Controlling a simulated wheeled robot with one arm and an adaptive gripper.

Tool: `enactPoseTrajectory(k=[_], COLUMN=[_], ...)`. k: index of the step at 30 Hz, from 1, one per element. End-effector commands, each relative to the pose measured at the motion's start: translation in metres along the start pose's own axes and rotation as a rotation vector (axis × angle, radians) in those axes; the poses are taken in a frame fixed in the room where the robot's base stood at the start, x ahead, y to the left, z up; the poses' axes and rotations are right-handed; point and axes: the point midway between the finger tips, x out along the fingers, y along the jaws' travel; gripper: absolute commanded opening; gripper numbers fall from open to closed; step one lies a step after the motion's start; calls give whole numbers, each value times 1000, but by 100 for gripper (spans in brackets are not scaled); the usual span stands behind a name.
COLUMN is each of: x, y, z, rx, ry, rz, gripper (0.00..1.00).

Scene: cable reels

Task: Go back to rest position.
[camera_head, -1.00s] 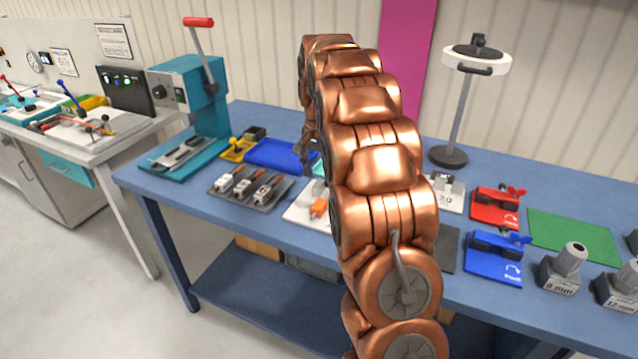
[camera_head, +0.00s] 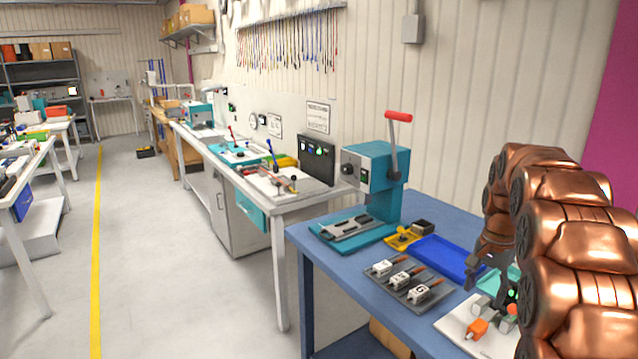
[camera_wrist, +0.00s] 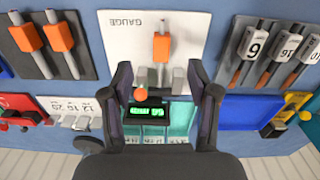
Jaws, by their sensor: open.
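My arm is copper coloured and stands at the right of the head view, bent down over the blue bench (camera_head: 300,237). My gripper (camera_wrist: 160,78) shows in the wrist view with its two dark fingers spread apart and nothing gripped between them. It also shows partly in the head view (camera_head: 488,280), low over the bench and partly hidden by the arm. Beneath the fingers is a small device with a green lit display (camera_wrist: 146,113), near a white board marked GAUGE (camera_wrist: 118,25) that bears an orange-handled tool (camera_wrist: 161,47).
On the bench, a teal press with a red lever (camera_head: 376,165), a blue tray (camera_head: 445,258) and a grey rack of labelled tools (camera_head: 385,284) stand left of my gripper. A second workbench (camera_head: 290,200) is further back. The floor (camera_head: 180,270) at left is open, with a yellow line.

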Motion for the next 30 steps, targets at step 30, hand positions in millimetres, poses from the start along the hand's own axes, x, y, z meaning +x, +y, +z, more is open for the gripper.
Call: enactPoseTrajectory(k=[30], x=[2], y=[98], z=[292], rx=[-679], ry=[-93], rz=[54], gripper=[60])
